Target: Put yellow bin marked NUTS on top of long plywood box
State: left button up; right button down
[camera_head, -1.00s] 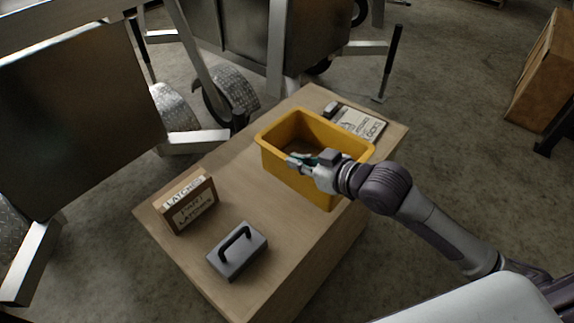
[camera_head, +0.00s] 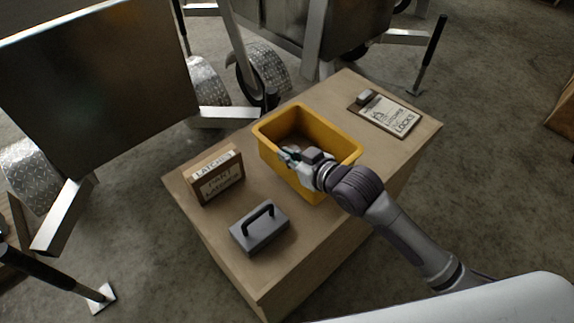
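The yellow bin (camera_head: 320,122) stands upright on the top of the long plywood box (camera_head: 386,150), near its middle. Any NUTS marking on the bin is not visible from here. My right gripper (camera_head: 288,154) is over the bin's near side, its fingers reaching past the rim into the opening. The fingers are small and overlap the bin, so I cannot tell whether they are open or shut on its wall. My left gripper is not in view.
A cardboard LATCHES box (camera_head: 221,185) and a grey case with a black handle (camera_head: 259,230) occupy the plywood top's left and near parts. A clipboard (camera_head: 390,117) lies toward its far right end. Aluminium trailers (camera_head: 92,85) stand behind.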

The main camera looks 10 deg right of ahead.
jog(key=shift+a+f, duration=0.2)
jog(key=shift+f, duration=1.75)
jog(key=c, duration=1.8)
grip_release()
jog(key=shift+f, duration=0.25)
jog(key=o, duration=0.5)
send_near(279, 162)
jog(key=v, duration=0.5)
jog(key=shift+s+f, duration=0.15)
